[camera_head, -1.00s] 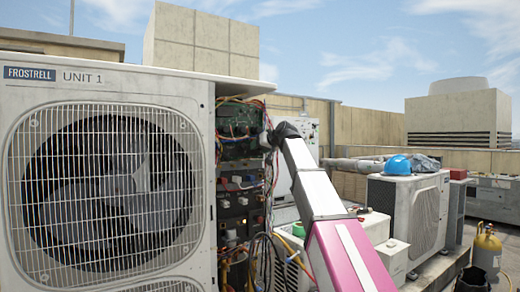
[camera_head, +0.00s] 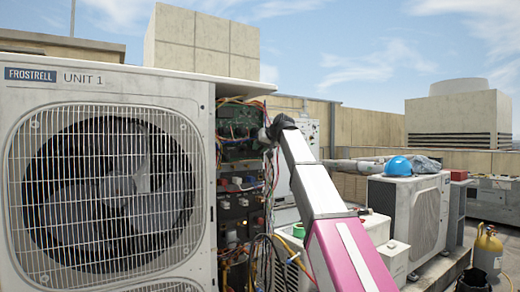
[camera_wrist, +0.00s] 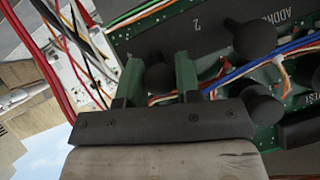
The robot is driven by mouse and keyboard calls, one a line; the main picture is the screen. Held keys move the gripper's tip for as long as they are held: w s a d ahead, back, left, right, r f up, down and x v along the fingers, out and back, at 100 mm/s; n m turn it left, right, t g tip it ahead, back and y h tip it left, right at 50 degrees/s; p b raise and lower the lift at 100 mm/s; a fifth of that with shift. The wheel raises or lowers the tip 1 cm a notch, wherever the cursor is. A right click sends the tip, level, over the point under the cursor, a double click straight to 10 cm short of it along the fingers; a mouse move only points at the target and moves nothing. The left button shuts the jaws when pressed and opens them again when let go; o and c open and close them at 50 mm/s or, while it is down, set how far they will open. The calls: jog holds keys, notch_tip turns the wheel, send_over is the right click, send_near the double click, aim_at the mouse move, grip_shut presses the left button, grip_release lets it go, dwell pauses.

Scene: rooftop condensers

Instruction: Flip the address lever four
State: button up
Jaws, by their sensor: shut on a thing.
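In the wrist view, a black address block (camera_wrist: 195,38) sits on a green circuit board (camera_wrist: 290,108), with part of the word "ADDR" and a "2" printed on it. Dark round-ended levers stand along it, one of them near the middle right (camera_wrist: 254,40). My gripper (camera_wrist: 158,80) has its two green fingers on either side of a dark rounded lever end (camera_wrist: 158,76) and is shut on it. That lever's number is not readable. In the head view my gripper (camera_head: 268,135) is at the right edge of the board (camera_head: 238,122); its fingertips are too small to make out.
Colored wires (camera_wrist: 258,68) cross close to the fingers, and more wires (camera_wrist: 62,45) run at the upper left of the wrist view. The fan unit (camera_head: 110,180) stands left of the open electrical bay. Another condenser (camera_head: 408,215) with a blue helmet (camera_head: 398,165) stands at right.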

jog(key=o, duration=0.9)
jog(key=v, duration=1.1)
jog(key=shift+a, duration=0.1)
